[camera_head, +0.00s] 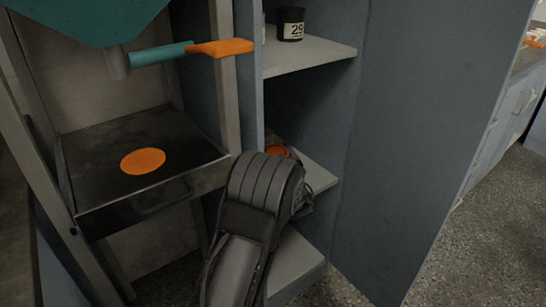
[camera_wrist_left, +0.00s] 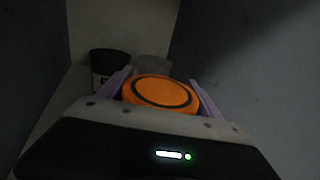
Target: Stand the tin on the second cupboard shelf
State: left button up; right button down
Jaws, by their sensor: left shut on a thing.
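The tin has an orange lid with a dark ring (camera_wrist_left: 160,92), seen in the left wrist view between two purple fingers. My left gripper (camera_wrist_left: 161,79) is shut on it. In the head view a small part of the orange lid (camera_head: 278,151) shows above the middle cupboard shelf (camera_head: 320,176), behind my dark left arm. The arm hides most of the tin and the fingers. I cannot tell whether the tin's base touches the shelf. My right gripper is in neither view.
A dark jar labelled 29 (camera_head: 291,25) stands on the upper shelf (camera_head: 310,52). A lower shelf (camera_head: 296,262) shows below. In the wrist view a black jar (camera_wrist_left: 108,64) and a grey one (camera_wrist_left: 153,66) stand behind the tin. Cupboard walls flank the shelves.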

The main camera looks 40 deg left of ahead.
pick_arm(q)
jog(key=shift+f, duration=0.5)
jog(key=o, duration=1.7)
jog(key=shift+f, duration=0.15)
jog(key=shift+c, duration=0.2)
jog(key=shift+r, duration=0.25)
jog(key=p+v, duration=0.3)
jog(key=v, duration=0.8)
jog(key=shift+s+d, duration=0.4)
